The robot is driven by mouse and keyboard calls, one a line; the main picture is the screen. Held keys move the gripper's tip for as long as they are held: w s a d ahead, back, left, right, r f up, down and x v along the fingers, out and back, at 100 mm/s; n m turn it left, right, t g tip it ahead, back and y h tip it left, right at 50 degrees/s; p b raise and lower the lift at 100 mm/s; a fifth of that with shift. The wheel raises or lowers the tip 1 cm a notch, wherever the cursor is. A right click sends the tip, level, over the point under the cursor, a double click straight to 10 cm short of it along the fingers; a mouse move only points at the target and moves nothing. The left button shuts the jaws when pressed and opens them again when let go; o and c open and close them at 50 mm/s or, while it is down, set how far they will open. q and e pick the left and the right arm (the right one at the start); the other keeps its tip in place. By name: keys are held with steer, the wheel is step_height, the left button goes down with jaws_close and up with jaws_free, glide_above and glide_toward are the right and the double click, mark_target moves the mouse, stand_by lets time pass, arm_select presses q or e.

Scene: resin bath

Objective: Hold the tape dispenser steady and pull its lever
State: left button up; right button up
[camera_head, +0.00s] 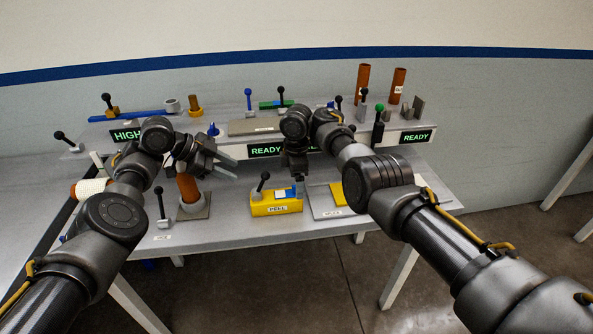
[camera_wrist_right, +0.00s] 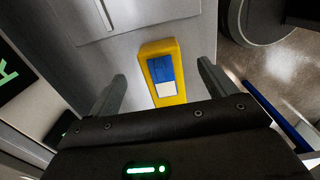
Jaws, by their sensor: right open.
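The tape dispenser (camera_head: 277,207) is a yellow box labelled PEEL near the table's front edge. It has a blue and white patch on top and a black ball-topped lever (camera_head: 263,181) tilted up at its left end. In the right wrist view the dispenser (camera_wrist_right: 171,98) lies between my open right fingers (camera_wrist_right: 162,72), apart from them; the lever does not show there. In the head view my right gripper is above and behind the dispenser, largely hidden by its wrist. My left gripper (camera_head: 236,169) is open and empty, up and left of the lever.
A brown cylinder (camera_head: 188,186) stands on a plate under my left gripper. Another black-knobbed lever (camera_head: 161,206) stands at the front left. A grey plate with a yellow piece (camera_head: 337,192) lies right of the dispenser. A raised shelf with READY signs (camera_head: 415,136) runs behind.

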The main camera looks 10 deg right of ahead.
step_height(320, 180, down, 7)
steer(key=shift+r, duration=0.1)
steer(key=shift+c, duration=0.3)
steer(key=c, duration=1.2)
